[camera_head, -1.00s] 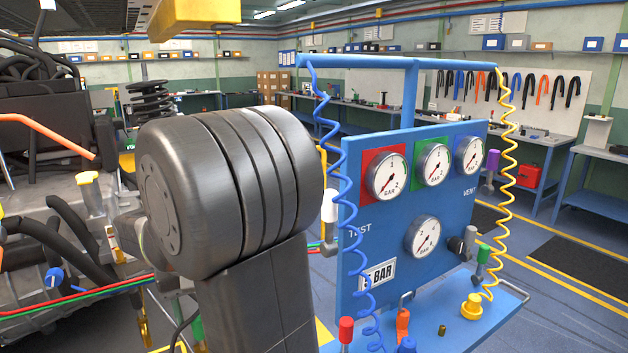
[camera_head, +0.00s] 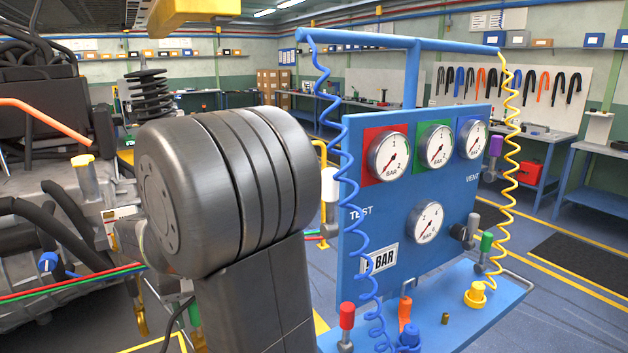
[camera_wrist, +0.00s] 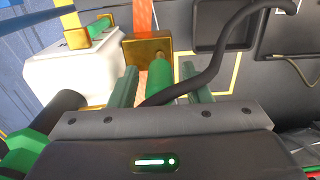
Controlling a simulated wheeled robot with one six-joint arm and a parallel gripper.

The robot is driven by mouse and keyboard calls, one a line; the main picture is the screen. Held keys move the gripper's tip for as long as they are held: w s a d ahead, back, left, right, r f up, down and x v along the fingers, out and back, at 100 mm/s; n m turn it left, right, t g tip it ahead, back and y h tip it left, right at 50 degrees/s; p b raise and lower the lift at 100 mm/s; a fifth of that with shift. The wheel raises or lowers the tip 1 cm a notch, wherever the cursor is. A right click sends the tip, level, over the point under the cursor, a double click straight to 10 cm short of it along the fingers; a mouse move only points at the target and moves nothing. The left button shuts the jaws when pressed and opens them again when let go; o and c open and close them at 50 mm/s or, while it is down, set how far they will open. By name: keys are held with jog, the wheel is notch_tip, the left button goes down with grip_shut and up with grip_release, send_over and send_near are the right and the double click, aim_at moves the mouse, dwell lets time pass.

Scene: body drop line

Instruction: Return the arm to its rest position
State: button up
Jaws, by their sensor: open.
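My gripper (camera_wrist: 160,90) shows in the wrist view as two green fingers standing apart, so it is open. A green cylinder on a brass block (camera_wrist: 148,48) appears between and beyond the fingers; I cannot tell whether they touch it. A black hose (camera_wrist: 215,60) passes across, close to the fingers. In the head view my bulky dark arm joint and link fill the middle-left. They hide most of my gripper there. The arm is bent, not visibly folded away.
A blue test panel (camera_head: 440,255) with several gauges and coiled hoses (camera_head: 508,150) stands close right of my arm. Vehicle machinery (camera_head: 90,190) with hoses and coloured lines is close on the left. A yellow overhead part (camera_head: 195,8) hangs above. Workbenches (camera_head: 590,150) line the back.

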jog(key=shift+s+d, duration=0.35)
jog(key=shift+s, duration=0.3)
jog(key=shift+w+a+r, duration=0.1)
jog(key=shift+w+r, duration=0.15)
jog(key=r+p, duration=0.1)
jog(key=w+r+p, duration=0.1)
jog(key=shift+w+a+r, duration=0.1)
jog(key=shift+a+r, duration=0.2)
jog(key=shift+a, duration=0.1)
jog(key=r+p, duration=0.2)
jog(key=r, duration=0.1)
jog(key=r+p, duration=0.3)
jog(key=shift+s+d+r, duration=0.15)
jog(key=shift+s, duration=0.05)
jog(key=shift+d+r, duration=0.1)
jog(key=shift+r, duration=0.05)
jog(key=shift+w, duration=0.2)
jog(key=shift+s, duration=0.1)
